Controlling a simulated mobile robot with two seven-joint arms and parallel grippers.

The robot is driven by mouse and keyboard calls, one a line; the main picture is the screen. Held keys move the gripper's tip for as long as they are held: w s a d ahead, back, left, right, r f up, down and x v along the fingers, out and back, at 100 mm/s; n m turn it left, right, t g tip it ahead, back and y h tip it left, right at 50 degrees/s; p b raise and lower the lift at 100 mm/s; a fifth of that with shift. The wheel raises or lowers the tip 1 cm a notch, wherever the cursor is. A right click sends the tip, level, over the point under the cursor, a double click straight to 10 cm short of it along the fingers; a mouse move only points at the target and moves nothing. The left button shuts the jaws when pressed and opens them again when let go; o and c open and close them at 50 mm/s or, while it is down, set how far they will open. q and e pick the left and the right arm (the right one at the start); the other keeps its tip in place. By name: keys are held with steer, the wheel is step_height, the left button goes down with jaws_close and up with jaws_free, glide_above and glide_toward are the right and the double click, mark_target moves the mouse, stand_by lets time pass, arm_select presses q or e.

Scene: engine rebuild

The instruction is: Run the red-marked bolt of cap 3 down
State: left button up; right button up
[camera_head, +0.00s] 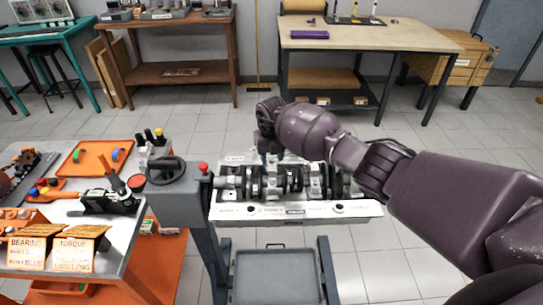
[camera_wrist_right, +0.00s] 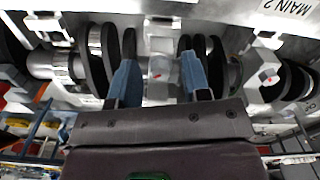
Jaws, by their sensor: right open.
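The engine block (camera_head: 356,209) lies on the stand with a dark crankshaft (camera_head: 291,181) and pale bearing caps along it. My right gripper (camera_head: 270,150) reaches over the far side of the block, its fingers pointing down and partly hidden. In the right wrist view its two blue-grey fingers (camera_wrist_right: 158,78) are open, apart on either side of a pale metal cap (camera_wrist_right: 160,52). A small red mark shows between the fingers. Another pale cap (camera_wrist_right: 268,75) to the right also carries a red mark. I cannot read cap numbers on them. My left gripper is not in view.
The stand's grey head with a handwheel (camera_head: 166,170) and red knob is left of the block. A left-hand bench (camera_head: 128,231) holds an orange tray (camera_head: 98,158), tools and bearing and torque signs. Clear floor lies behind the block.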

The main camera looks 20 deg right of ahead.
jaws_close()
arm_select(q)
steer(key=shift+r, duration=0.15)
arm_select(e)
steer(key=shift+m, duration=0.3)
steer(key=shift+m+p, duration=0.35)
steer(key=shift+m, duration=0.55)
steer(key=m, duration=0.2)
steer(key=shift+d+r+m+p, duration=0.1)
steer(key=shift+m+p, duration=0.2)
steer(key=shift+p, duration=0.1)
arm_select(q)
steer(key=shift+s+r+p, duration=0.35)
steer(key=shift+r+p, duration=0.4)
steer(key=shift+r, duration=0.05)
arm_select(e)
steer(key=m, duration=0.4)
